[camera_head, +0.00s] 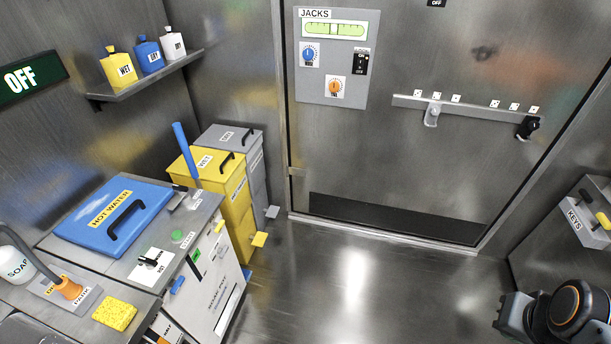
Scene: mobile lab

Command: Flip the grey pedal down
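The grey pedal (272,212) is a small flat tab near the floor at the front of the tall grey bin (254,165). It sticks out from the bin's lower front; its exact tilt is hard to tell at this size. The grey bin stands against the back wall, partly hidden by the yellow bin, and its lid with a black handle looks shut. My gripper is not in view. Only part of my arm shows at the lower right corner, far across the floor from the pedal.
The yellow bin (234,205) with its yellow pedal (259,239) stands just in front of the grey one. A counter with a blue hot water lid (112,215) fills the left. The floor (370,285) is open. A keys box (588,222) hangs at right.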

